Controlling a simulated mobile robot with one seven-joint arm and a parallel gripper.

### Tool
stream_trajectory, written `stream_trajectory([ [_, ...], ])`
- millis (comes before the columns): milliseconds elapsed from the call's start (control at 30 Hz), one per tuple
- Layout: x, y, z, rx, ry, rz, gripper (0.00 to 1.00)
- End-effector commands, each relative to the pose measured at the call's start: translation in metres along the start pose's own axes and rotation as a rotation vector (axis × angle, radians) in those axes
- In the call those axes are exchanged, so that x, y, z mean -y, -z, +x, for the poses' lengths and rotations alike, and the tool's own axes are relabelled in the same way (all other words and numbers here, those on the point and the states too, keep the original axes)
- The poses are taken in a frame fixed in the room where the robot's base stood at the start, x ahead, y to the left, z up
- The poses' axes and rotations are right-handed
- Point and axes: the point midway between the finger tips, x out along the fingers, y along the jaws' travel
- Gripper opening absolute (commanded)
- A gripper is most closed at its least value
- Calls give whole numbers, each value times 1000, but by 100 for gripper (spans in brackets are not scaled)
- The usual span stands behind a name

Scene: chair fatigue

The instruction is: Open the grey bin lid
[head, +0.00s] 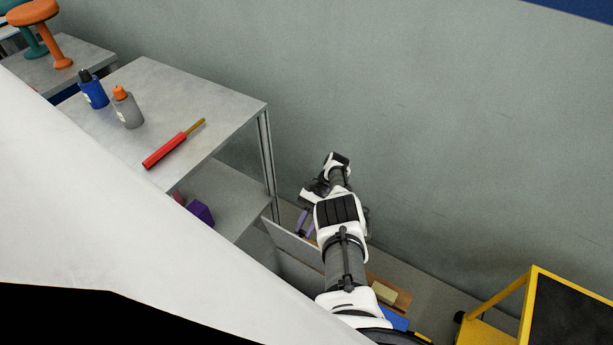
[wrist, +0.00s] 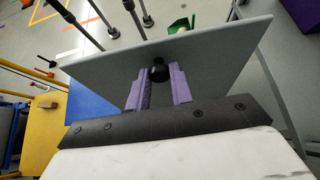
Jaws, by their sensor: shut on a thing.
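The grey lid (wrist: 215,55) is a flat panel with a black knob (wrist: 158,72) in the wrist view. My gripper (wrist: 161,82) has its two purple fingers on either side of the knob, shut on it. In the head view my gripper (head: 306,222) is low beside the wall, and the lid (head: 290,238) shows as a slanted grey panel left of my arm. The lid looks tilted, with floor in view past its far edge in the wrist view. The bin's body is mostly hidden, and I cannot tell how wide the opening is.
A grey shelf table (head: 225,105) stands at left with a blue bottle (head: 95,93), a grey bottle (head: 127,110) and a red-handled tool (head: 165,150). A purple block (head: 201,212) lies on its lower shelf. A yellow-framed cart (head: 530,300) stands at right. The wall is close behind my arm.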

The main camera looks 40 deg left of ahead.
Motion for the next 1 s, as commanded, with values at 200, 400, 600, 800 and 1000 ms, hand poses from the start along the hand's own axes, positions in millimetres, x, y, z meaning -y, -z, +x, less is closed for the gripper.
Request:
stream_trajectory([
  [200,-1,0,4,12,-3,4,0],
  [400,-1,0,4,13,-3,3,0],
  [600,-1,-1,4,13,-3,3,36],
  [800,-1,-1,2,11,-1,1,43],
  [1000,0,-1,2,10,-1,1,43],
])
